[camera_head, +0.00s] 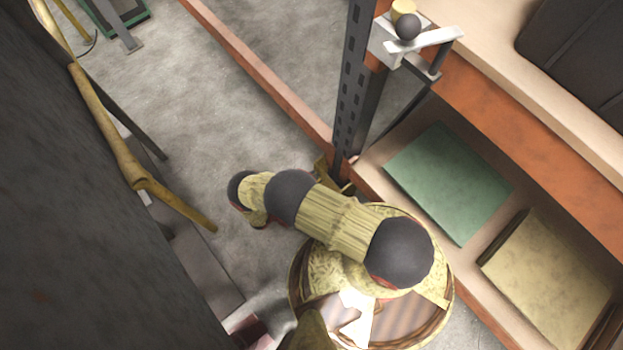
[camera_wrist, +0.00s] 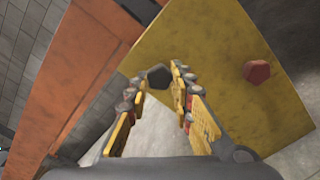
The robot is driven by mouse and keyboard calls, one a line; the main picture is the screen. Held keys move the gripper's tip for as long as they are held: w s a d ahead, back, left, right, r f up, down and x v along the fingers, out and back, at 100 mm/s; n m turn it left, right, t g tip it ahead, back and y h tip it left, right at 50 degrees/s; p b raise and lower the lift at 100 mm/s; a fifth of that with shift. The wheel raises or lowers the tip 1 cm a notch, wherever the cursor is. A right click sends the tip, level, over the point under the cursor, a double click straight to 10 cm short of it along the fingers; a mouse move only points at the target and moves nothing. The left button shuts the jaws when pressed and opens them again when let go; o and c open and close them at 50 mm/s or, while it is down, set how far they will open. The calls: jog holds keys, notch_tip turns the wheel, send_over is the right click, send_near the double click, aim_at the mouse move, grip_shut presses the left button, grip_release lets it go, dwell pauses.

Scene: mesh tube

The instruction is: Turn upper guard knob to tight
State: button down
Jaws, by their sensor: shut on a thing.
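A yellow guard plate (camera_wrist: 222,40) fills the upper middle of the wrist view. It bears a dark faceted knob (camera_wrist: 159,76) and, to the right, a red faceted knob (camera_wrist: 257,72). My gripper (camera_wrist: 160,84) has one yellow finger on each side of the dark knob and is shut on it. The red knob stands free, apart from the fingers. In the head view, a bit of the yellow guard (camera_head: 322,170) shows at the foot of the dark upright; my arm hides the knobs and my gripper there. The knob's tightness cannot be told.
The dark slotted upright (camera_head: 352,90) rises beside the guard. An orange beam (camera_wrist: 82,75) runs along the left of the wrist view. The shelf at right holds a green box (camera_head: 447,182) and a tan box (camera_head: 548,280). Open concrete floor (camera_head: 215,110) lies to the left.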

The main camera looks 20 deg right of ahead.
jog(key=c, duration=1.5)
grip_release()
jog(key=shift+c, duration=0.2)
jog(key=shift+a, duration=0.1)
jog(key=v, duration=1.2)
jog(key=shift+s, duration=0.1)
